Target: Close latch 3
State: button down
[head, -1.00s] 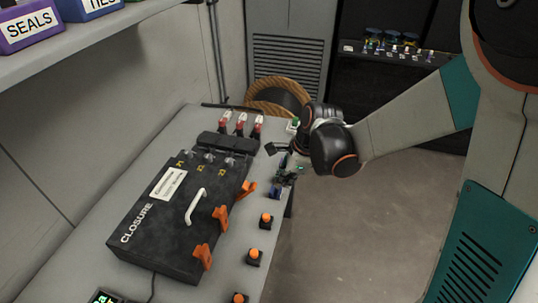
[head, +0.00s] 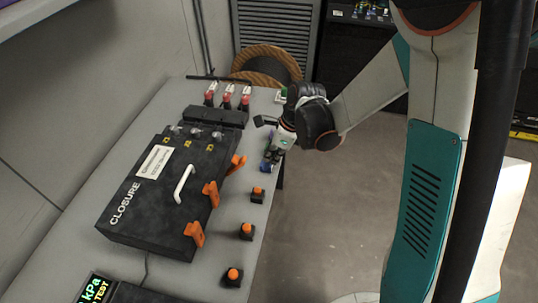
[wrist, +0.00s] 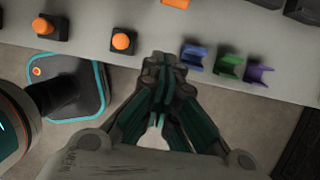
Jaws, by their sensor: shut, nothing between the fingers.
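The black closure box (head: 150,205) lies on the bench with its lid down and a white handle on top. Three orange latches line its right side: a near one (head: 195,235), a middle one (head: 210,194) and a far one (head: 236,164). The far one sticks outward to the upper right. I see no number on them. My gripper (head: 272,158) is beyond and right of the far latch, over the bench's right edge, apart from the latches. In the wrist view my gripper (wrist: 161,75) is shut and empty. An orange piece (wrist: 176,3), perhaps a latch, is cut off at the top.
Black bases with orange buttons (head: 246,231) line the bench's right edge. Blue (wrist: 192,60), green (wrist: 229,67) and purple (wrist: 259,73) holders sit beside my gripper. Red-tipped items (head: 228,101) stand behind the closure. Floor right of the bench is clear.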

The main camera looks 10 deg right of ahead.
jog(key=b+x, duration=0.2)
jog(key=x, duration=0.5)
jog(key=shift+f, duration=0.15)
jog(key=shift+w+a+r+b, duration=0.2)
jog(key=shift+w+a+r, duration=0.1)
jog(key=shift+a+r, duration=0.4)
jog(key=shift+w+a+r+b, duration=0.15)
jog(key=shift+w+a+r, duration=0.15)
jog(key=shift+a+r, duration=0.35)
jog(key=shift+a, duration=0.25)
